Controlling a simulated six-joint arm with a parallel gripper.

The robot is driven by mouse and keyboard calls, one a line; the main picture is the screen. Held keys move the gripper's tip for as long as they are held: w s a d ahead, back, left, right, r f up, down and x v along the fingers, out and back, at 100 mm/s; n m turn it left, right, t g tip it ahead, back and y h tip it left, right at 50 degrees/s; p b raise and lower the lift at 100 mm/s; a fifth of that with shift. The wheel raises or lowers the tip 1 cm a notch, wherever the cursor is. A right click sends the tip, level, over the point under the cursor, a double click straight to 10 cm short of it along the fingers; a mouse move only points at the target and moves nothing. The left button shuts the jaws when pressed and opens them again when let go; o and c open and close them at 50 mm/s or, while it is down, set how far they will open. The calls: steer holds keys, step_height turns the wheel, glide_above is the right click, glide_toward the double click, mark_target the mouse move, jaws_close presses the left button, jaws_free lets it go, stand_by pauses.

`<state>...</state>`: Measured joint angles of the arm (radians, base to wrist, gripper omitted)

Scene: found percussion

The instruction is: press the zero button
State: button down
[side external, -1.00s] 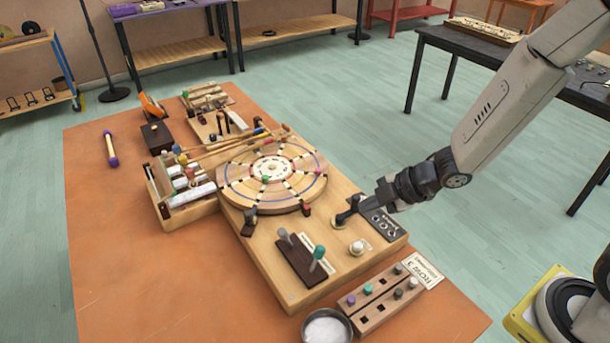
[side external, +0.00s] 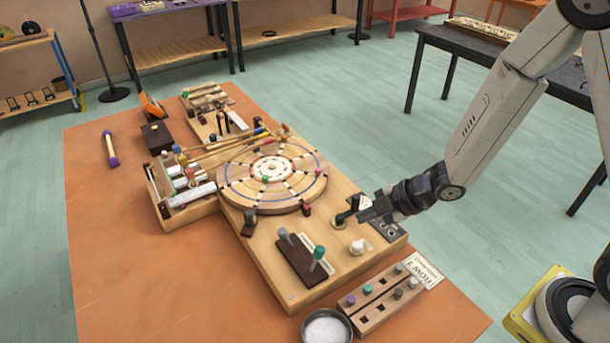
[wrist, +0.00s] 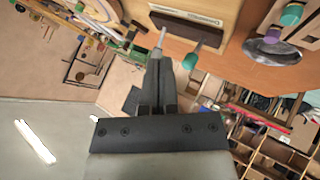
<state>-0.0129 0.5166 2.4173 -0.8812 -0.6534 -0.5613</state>
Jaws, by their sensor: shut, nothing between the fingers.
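A white round button (side external: 357,247) stands on the front right of the wooden board (side external: 262,262), with a small card beside it; I cannot read which button is marked zero. My gripper (side external: 364,213) is shut and empty, above the board's right edge, behind the white button and apart from it. Its fingers partly cover a dark panel (side external: 389,229) with small round fittings. In the wrist view my gripper (wrist: 156,82) also shows closed, and I cannot make out the white button there.
A black lever (side external: 346,211) stands just left of my fingertips. A dark block (side external: 303,258) with a grey and a green-tipped lever is front left. A round wooden wheel (side external: 271,176) is behind. A peg rack (side external: 378,302) and metal bowl (side external: 326,327) are in front.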

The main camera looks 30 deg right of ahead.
mark_target(361, 244)
steer(key=shift+f, duration=2.9)
steer(key=shift+f, duration=0.9)
stand_by(1.0)
steer(key=shift+r, duration=0.9)
steer(key=shift+r, duration=0.15)
steer(key=shift+r, duration=2.35)
